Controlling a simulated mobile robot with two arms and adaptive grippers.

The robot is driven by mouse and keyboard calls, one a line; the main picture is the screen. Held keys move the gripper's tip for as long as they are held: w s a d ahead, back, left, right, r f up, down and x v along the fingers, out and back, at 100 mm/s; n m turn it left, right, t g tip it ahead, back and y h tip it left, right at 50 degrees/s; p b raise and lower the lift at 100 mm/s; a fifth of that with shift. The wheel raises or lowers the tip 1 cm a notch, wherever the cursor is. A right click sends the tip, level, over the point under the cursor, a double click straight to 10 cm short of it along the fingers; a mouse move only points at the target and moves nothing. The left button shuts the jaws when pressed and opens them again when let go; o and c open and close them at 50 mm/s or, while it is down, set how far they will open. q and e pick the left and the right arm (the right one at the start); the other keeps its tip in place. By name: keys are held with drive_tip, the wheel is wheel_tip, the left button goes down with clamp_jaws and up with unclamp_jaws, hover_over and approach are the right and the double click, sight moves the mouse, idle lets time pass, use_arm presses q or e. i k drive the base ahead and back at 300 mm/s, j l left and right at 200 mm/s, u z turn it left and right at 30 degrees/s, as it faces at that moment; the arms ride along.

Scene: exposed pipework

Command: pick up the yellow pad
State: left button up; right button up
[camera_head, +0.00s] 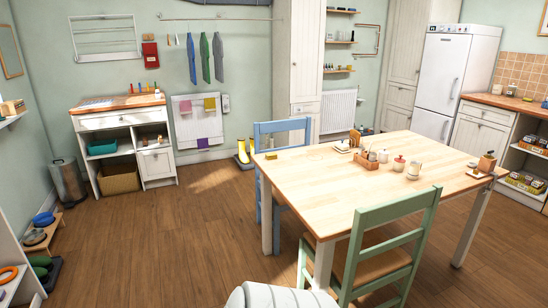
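A yellow cloth-like square (185,106) also hangs on the white wall panel at the back, left of the table. Neither of my grippers shows in the head view.
A green chair (385,235) stands at the table's near side and a blue chair (262,150) at its left. A wooden caddy (367,161) and jars stand towards the table's back. The floor (170,240) left of the table is clear. A pedal bin (68,180) stands by the left wall.

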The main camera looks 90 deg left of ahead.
sight(269, 156)
drive_tip(key=u, duration=2.1)
drive_tip(key=i+l+u, duration=0.2)
drive_tip(key=i+u, duration=0.15)
drive_tip(key=i+l+u, duration=0.65)
drive_tip(key=k, duration=0.1)
